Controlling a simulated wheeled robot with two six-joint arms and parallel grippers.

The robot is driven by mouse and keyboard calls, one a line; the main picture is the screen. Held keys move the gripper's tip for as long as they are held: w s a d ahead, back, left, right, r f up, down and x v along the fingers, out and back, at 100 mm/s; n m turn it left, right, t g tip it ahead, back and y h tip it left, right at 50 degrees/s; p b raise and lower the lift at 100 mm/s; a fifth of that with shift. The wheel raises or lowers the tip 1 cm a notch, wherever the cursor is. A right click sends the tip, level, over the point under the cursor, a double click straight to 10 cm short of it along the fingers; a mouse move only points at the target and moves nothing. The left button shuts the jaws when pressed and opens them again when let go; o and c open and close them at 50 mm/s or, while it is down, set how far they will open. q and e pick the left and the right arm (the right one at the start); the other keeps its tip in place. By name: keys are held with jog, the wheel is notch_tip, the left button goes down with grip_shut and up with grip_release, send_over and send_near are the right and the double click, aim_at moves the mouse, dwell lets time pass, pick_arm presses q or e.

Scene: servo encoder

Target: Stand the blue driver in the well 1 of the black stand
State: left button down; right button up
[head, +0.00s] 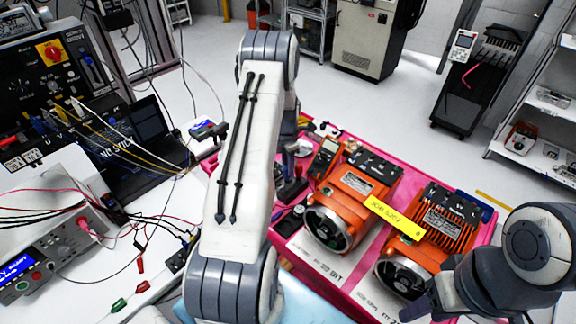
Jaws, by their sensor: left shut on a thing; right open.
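My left arm crosses the middle of the head view, and its forearm bends down behind the upper link. My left gripper (290,188) is a dark shape low over the pink table, partly hidden by the arm. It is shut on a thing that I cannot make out. I cannot clearly pick out the blue driver or the black stand; my arm covers part of the table. My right gripper (428,303) is at the lower right, open, in front of the right orange servo unit.
Two orange motor units, left (352,200) and right (440,228), stand on the pink table (345,302), with a yellow label strip (394,217) across them. A white bench (95,270) with wires and instruments is on the left.

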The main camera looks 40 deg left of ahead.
pick_arm(q)
jog(key=shift+f+b, duration=1.3)
jog(key=shift+f, duration=0.55)
jog(key=shift+c, duration=2.3)
grip_release()
jog(key=shift+c, duration=0.5)
jog(key=shift+r, duration=0.1)
jog(key=shift+r+p, duration=2.5)
jog(key=shift+r, duration=1.25)
